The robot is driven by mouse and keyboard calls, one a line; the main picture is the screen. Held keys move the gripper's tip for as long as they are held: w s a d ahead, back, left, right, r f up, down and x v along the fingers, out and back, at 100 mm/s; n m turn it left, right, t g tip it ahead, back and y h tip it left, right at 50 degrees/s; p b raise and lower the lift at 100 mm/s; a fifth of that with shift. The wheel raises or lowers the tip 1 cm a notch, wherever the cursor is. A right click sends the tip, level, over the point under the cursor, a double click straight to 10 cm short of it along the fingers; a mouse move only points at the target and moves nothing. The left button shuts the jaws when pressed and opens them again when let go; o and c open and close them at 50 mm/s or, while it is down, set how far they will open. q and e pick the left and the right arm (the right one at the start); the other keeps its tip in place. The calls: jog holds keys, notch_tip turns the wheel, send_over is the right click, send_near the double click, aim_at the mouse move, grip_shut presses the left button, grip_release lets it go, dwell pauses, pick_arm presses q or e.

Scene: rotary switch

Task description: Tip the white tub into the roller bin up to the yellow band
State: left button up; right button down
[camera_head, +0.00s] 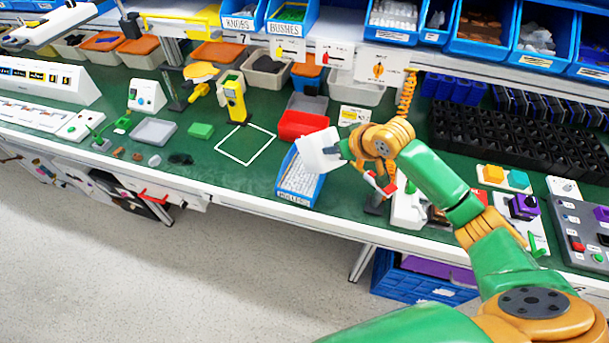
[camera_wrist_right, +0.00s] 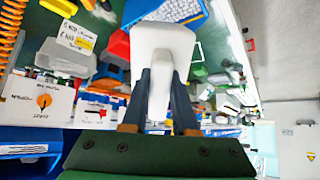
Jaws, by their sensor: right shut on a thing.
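The white tub (camera_head: 318,152) is held tilted over the back part of the blue roller bin (camera_head: 297,196), which stands at the bench's front edge. White rollers (camera_head: 300,178) lie in the bin. My right gripper (camera_head: 342,149) is shut on the tub. In the right wrist view, the fingers (camera_wrist_right: 161,88) pinch a white upright part of the tub (camera_wrist_right: 163,42), and the bin (camera_wrist_right: 137,10) shows behind it. The tub's inside is hidden, and I cannot make out a yellow band in the bin. My left gripper is not in view.
A red bin (camera_head: 301,123) stands just behind the roller bin. A white outlined square (camera_head: 246,144) lies bare to the left. A small red-and-white tool (camera_head: 378,183) and a coiled orange cable (camera_head: 406,92) are close to my right arm.

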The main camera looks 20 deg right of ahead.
aim_at(331, 131)
jog(key=shift+w+a+r+g, duration=0.1)
jog(key=shift+w+r+g, duration=0.3)
jog(key=shift+r, duration=0.15)
dwell(0.4)
jog(key=shift+w+a+r+g, duration=0.1)
jog(key=shift+w+r+g, duration=0.25)
jog(key=shift+r+g, duration=0.2)
jog(key=shift+r, duration=0.1)
dwell(1.3)
jog(key=shift+w+r, duration=0.2)
jog(key=shift+w+r+g+h, duration=0.1)
jog(key=shift+g+h, duration=0.15)
jog(key=shift+h, duration=0.05)
dwell(0.5)
jog(key=shift+w+r, duration=0.15)
jog(key=shift+a, duration=0.1)
dwell(0.6)
